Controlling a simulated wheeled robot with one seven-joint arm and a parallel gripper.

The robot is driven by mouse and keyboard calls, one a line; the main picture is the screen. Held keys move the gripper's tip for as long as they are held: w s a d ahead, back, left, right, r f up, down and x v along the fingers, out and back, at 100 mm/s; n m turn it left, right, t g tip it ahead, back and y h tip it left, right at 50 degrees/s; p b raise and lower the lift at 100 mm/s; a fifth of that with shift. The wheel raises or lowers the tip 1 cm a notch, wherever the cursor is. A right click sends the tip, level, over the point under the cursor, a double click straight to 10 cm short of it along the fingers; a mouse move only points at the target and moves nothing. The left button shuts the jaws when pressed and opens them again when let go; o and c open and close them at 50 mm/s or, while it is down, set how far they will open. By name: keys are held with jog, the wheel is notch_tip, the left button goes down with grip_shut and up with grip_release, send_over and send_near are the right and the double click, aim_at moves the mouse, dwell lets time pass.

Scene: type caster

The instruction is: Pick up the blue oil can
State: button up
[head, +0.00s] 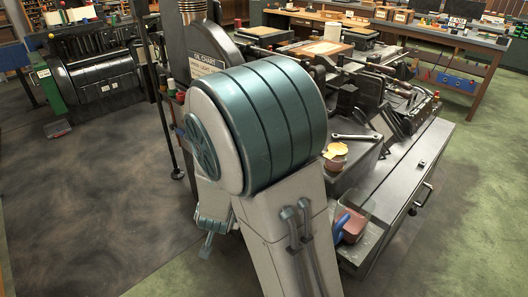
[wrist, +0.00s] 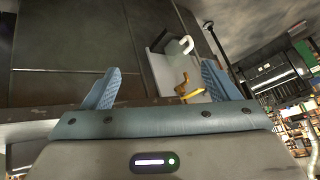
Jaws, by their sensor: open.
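In the head view, a small blue object (head: 340,228) stands at the near corner of the machine, against a clear container with reddish contents. It may be the blue oil can, but it is too small and partly covered to be sure. My gripper (wrist: 161,67) is open and empty in the wrist view, its two blue-grey fingers wide apart. In the head view my gripper (head: 207,243) shows low, left of my arm, apart from the blue object; my arm hides part of it. No blue can shows in the wrist view.
The dark casting machine (head: 400,190) fills the right of the head view, with a wrench (head: 357,137) and a yellowish tub (head: 336,150) on it. A thin black post (head: 166,120) stands left of my arm. The floor (head: 90,215) at left is clear.

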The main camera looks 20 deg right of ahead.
jog(key=d+r+m+t+h+p, duration=0.1)
jog(key=d+r+m+h+p, duration=0.2)
jog(key=d+r+h+p, duration=0.7)
jog(key=shift+y, duration=0.7)
jog(key=x, duration=1.2)
jog(key=shift+w+r+p, duration=0.3)
jog(key=shift+r+p, duration=0.05)
jog(key=shift+p, duration=0.05)
jog(key=c, duration=1.2)
